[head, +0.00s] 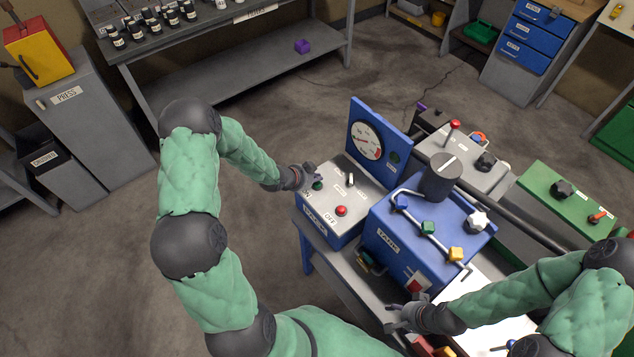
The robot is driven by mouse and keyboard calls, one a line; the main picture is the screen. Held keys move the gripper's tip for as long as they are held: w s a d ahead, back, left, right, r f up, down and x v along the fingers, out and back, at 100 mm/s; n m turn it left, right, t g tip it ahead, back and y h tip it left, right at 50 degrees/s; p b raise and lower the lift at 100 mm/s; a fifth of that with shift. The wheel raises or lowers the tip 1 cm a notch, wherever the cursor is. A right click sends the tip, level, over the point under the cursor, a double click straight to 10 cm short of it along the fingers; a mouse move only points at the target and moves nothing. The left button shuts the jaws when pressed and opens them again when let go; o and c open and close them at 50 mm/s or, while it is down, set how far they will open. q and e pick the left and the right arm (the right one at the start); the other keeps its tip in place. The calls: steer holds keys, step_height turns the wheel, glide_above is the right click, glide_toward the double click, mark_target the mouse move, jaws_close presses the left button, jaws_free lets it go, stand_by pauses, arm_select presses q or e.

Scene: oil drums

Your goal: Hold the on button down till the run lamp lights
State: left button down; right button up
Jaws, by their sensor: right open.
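A blue control box (330,228) with a grey top stands on the bench. Its green button (317,186) is by the ON label, and a red button (341,211) is by the OFF label. My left gripper (312,173) is at the green button, its fingertips just above or touching it; I cannot tell which, nor whether its jaws are shut. Behind the box, a blue panel (362,112) carries a round gauge (367,140) and a small dark green lamp (394,157), which looks unlit. My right gripper (397,314) is open and empty at the bench's front.
A blue machine (405,245) with a bent rail and coloured knobs stands right of the control box. Behind it is a grey unit (465,160) with a red-topped lever. A green unit (560,205) lies further right.

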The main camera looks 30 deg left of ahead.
mark_target(316, 184)
arm_select(q)
steer(key=shift+f, duration=0.1)
arm_select(e)
steer(key=shift+f, duration=0.1)
arm_select(q)
steer(key=shift+f+b, duration=0.35)
steer(key=shift+b, duration=0.15)
arm_select(e)
steer(key=shift+f, duration=0.4)
arm_select(q)
steer(key=shift+f+b, duration=0.5)
steer(key=shift+b, duration=0.05)
arm_select(e)
steer(key=shift+f, duration=0.55)
arm_select(q)
steer(key=shift+s+r, duration=0.1)
arm_select(e)
steer(key=shift+r, duration=0.15)
stand_by(0.7)
arm_select(q)
steer(key=shift+r+p, duration=0.65)
steer(key=shift+r, duration=0.2)
arm_select(e)
steer(key=shift+r, duration=0.5)
arm_select(q)
steer(key=shift+r, duration=0.1)
